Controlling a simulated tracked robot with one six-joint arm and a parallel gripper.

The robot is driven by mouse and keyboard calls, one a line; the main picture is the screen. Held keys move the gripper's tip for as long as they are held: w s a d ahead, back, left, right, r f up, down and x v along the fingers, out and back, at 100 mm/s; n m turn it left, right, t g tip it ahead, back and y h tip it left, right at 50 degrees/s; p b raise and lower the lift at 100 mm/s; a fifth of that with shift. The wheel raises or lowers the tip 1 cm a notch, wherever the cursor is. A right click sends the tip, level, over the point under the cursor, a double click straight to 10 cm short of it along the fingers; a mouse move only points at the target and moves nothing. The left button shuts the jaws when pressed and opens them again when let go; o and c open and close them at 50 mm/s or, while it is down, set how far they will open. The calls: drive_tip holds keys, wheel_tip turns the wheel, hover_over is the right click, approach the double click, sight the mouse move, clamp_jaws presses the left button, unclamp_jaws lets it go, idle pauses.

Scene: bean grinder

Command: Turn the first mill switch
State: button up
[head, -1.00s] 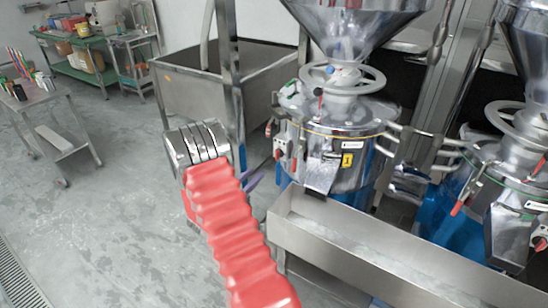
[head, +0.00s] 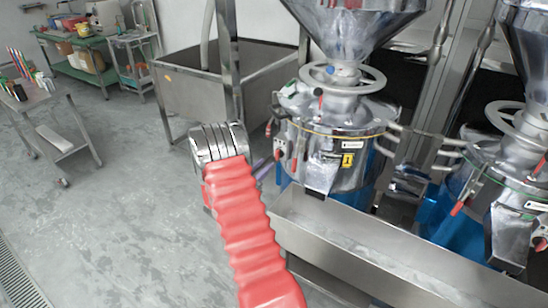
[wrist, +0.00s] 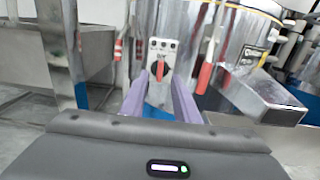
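The first mill (head: 330,150) is a shiny steel drum under a funnel hopper. Its switch (wrist: 160,70) is a red upright knob on a grey panel with small buttons above it; in the head view it shows small at the drum's left side (head: 279,153). My gripper (wrist: 160,76) is open, with its two purple fingers pointing at the panel. The knob appears between the fingertips in the wrist view, with gaps on both sides. I cannot tell how much depth is left between tips and panel. In the head view my arm mostly hides the fingers.
A steel trough (head: 380,250) runs below the mills. A second mill (head: 500,180) stands at right. Red-handled levers (wrist: 204,78) hang beside the switch. A steel post (head: 228,65) and a large bin (head: 190,100) stand behind my arm. The floor at left is open.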

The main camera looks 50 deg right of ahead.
sight(276, 155)
drive_tip(key=d, duration=0.7)
drive_tip(key=shift+w, duration=0.3)
drive_tip(key=shift+c, duration=0.7)
clamp_jaws()
drive_tip(key=shift+w, duration=0.1)
